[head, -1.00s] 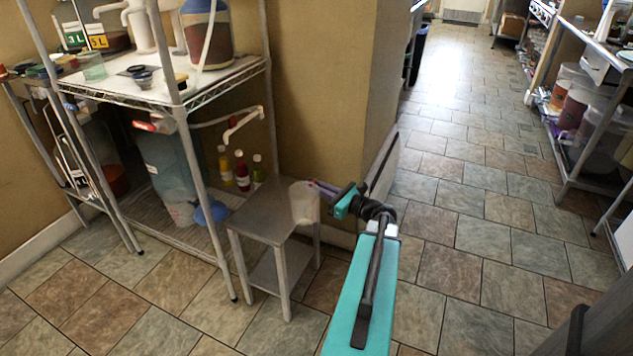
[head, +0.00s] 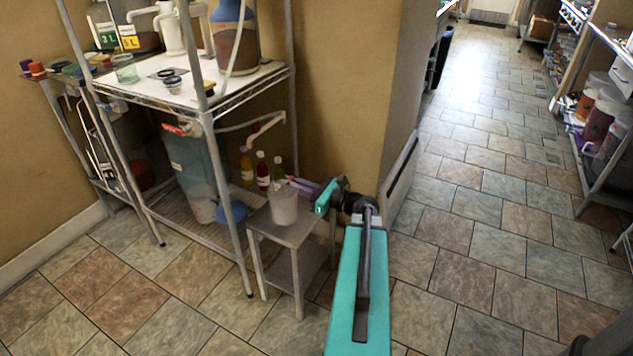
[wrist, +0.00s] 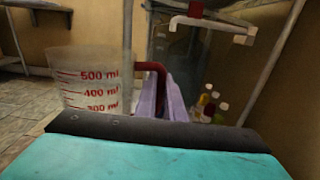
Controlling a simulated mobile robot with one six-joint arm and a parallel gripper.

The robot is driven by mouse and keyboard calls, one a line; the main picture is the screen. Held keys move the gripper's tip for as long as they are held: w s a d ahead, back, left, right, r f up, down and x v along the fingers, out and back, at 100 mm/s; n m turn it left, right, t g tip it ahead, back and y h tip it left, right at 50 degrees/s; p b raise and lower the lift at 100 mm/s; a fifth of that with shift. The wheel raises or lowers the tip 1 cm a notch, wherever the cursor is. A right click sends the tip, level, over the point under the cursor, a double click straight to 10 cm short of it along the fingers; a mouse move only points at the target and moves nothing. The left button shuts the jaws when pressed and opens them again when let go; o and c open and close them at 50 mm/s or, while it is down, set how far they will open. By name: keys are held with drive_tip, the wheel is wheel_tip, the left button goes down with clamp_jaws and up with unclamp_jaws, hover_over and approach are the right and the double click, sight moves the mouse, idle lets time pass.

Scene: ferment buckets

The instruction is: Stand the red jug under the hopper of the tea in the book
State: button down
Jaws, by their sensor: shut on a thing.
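The jug (head: 284,207) is clear, with red marks and a red handle. It is upright over the small metal table (head: 262,228); I cannot tell whether it touches the top. My gripper (head: 304,187) reaches in from its right. In the wrist view, the purple fingers (wrist: 165,98) are shut on the red handle (wrist: 153,68), and the jug (wrist: 92,82) shows at left, its lower part hidden. A large teal-tinted vessel (head: 195,165) stands on the rack's low shelf, with a white spout (head: 262,130) above the table. No readable book shows, and I cannot tell which hopper holds tea.
Several bottles (head: 262,172) stand behind the jug. The wire rack (head: 205,95) carries a blue-topped vessel (head: 233,35), white pump containers and 3 L and 5 L labels. A wall corner (head: 355,110) is just behind my arm. The tiled floor is clear in front and right.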

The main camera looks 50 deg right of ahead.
drive_tip(key=w+a+r+n+g+y+p, duration=0.2)
drive_tip(key=a+r, duration=0.4)
drive_tip(key=a, duration=0.7)
drive_tip(key=w+a+r+n+g+y+p, duration=0.2)
drive_tip(key=a+p, duration=0.5)
drive_tip(key=a, duration=0.6)
drive_tip(key=w+a+r+n+g+y+p, duration=0.3)
drive_tip(key=a+r, duration=0.6)
drive_tip(key=a, duration=0.4)
drive_tip(key=w+n+y+p, duration=0.1)
drive_tip(key=w+y+p, duration=0.1)
drive_tip(key=y, duration=0.1)
drive_tip(key=shift+w+a+r, duration=0.35)
drive_tip(key=shift+w+a, duration=0.05)
